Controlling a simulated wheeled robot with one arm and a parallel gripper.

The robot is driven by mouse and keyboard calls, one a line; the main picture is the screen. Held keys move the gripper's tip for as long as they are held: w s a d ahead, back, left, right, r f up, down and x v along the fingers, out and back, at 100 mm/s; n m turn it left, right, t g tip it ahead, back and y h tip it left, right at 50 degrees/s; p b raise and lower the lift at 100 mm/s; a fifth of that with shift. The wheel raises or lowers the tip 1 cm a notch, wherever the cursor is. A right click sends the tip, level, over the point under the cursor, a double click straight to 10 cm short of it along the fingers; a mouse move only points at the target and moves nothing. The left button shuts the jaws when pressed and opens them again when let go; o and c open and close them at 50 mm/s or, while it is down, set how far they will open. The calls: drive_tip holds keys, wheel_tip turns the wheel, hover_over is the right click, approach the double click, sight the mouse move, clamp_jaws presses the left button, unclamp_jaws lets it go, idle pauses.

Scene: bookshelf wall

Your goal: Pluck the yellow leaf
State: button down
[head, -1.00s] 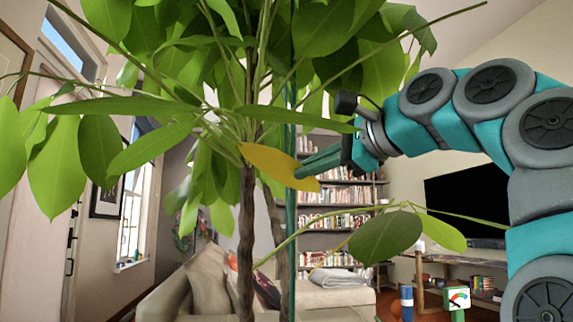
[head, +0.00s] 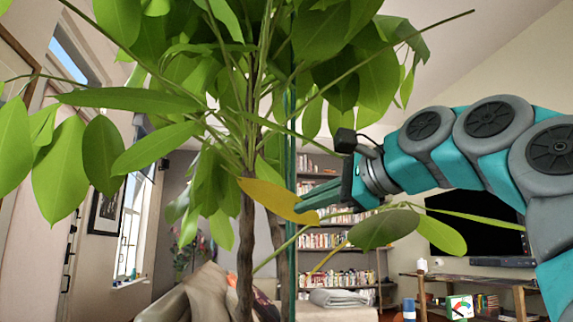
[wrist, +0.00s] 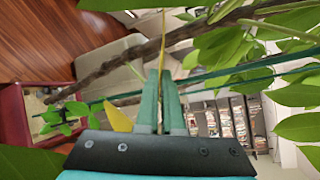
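The yellow leaf (head: 270,196) is in the middle of the head view, in front of the plant's thin trunk. Its right end is at the tips of my gripper (head: 303,203), which reaches in from the right. In the wrist view, my gripper's two teal fingers (wrist: 160,72) are close together. A thin yellow edge, apparently the leaf (wrist: 164,40) seen edge-on, runs up from between their tips. Another yellow patch (wrist: 117,117) shows left of the fingers; I cannot tell which leaf it belongs to. Whether the leaf's left end touches the plant is unclear.
Green leaves (head: 140,100) crowd above and left of my gripper. A darker leaf (head: 384,229) hangs just below it. A green pole (head: 291,120) stands beside the trunk (head: 247,240). A sofa, bookshelf (head: 330,240) and television lie farther back.

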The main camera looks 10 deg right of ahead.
sight(384, 238)
drive_tip(key=shift+s, duration=0.1)
drive_tip(key=shift+s+d+f+p, duration=0.25)
drive_tip(key=shift+s+d+f, duration=0.35)
drive_tip(key=shift+s, duration=1.95)
drive_tip(key=shift+s+d+f+p, duration=0.3)
drive_tip(key=shift+s+d, duration=0.45)
drive_tip(key=shift+s, duration=1.85)
drive_tip(key=shift+s+d+f+p, duration=0.15)
drive_tip(key=shift+s+d+f, duration=0.45)
drive_tip(key=shift+s, duration=1.95)
